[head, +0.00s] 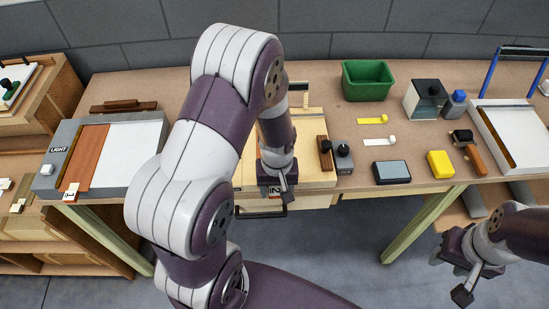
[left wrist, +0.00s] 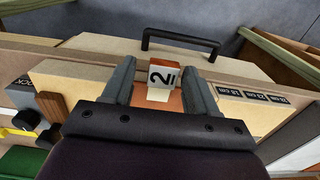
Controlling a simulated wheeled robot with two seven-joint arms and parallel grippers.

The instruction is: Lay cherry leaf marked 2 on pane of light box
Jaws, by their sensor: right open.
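The cherry leaf marked 2 shows in the left wrist view as a strip of reddish wood (left wrist: 167,104) with a white tag (left wrist: 163,77) reading 2. The tag also shows in the head view (head: 276,190), at the front of the pale wooden board. My left gripper (head: 284,188) is over this front edge; in the left wrist view its fingers (left wrist: 160,82) stand apart, one each side of the tag. My arm hides most of the leaf. The light box (head: 128,165) is at the left, with a reddish leaf (head: 88,152) tagged 1 along its pane's left side. My right gripper (head: 466,270) is open and empty.
A dark wooden bar (head: 123,107) lies behind the light box. Right of the board are a grey switch box (head: 342,157), a green bin (head: 368,80), a grey-blue pad (head: 391,172) and a yellow block (head: 440,164). A white-topped frame (head: 515,130) stands far right.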

